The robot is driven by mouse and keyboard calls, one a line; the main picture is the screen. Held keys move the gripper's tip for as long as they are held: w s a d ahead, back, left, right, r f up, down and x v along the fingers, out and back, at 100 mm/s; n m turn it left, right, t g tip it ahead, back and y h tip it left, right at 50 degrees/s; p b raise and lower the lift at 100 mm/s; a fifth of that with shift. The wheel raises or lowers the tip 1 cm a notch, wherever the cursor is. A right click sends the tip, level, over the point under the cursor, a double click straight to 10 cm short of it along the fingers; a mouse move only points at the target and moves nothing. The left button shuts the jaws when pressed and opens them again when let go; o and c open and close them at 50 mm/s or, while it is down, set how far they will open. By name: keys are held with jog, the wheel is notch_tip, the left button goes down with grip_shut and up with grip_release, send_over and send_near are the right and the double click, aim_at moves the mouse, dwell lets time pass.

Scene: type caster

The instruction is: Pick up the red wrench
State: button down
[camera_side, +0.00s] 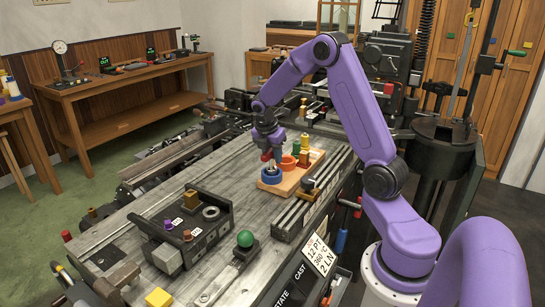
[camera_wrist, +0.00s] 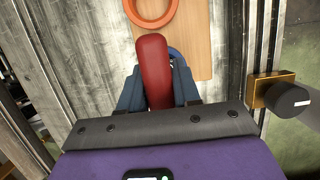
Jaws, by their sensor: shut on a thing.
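My gripper (camera_side: 268,146) is over the wooden board on the workbench. In the wrist view its two dark blue fingers (camera_wrist: 157,90) are shut on the red wrench (camera_wrist: 154,70), one on each side. Only a smooth, rounded red length of it shows; the rest is hidden by the gripper. In the side view a small red part of the wrench (camera_side: 266,156) shows below my gripper, above the blue ring. I cannot tell whether it touches anything below.
The wooden board (camera_side: 291,183) carries a blue ring (camera_side: 271,177), an orange ring (camera_side: 288,164) and several small coloured pieces. A brass fitting with a black knob (camera_wrist: 287,99) is right of my gripper. A green ball (camera_side: 245,239) stands nearer the front. Bare bench (camera_side: 190,172) lies left.

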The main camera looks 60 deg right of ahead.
jog(key=shift+r, duration=0.4)
notch_tip(320, 180, up, 2)
jog(key=shift+r, duration=0.1)
jog(key=s+a+r, duration=0.6)
jog(key=s+r, duration=0.3)
jog(key=s, duration=0.3)
jog(key=shift+s+a+r, duration=0.2)
jog(key=shift+a+r, duration=0.05)
jog(key=shift+r, duration=0.1)
dwell(1.0)
jog(key=c, duration=1.5)
grip_release()
grip_shut()
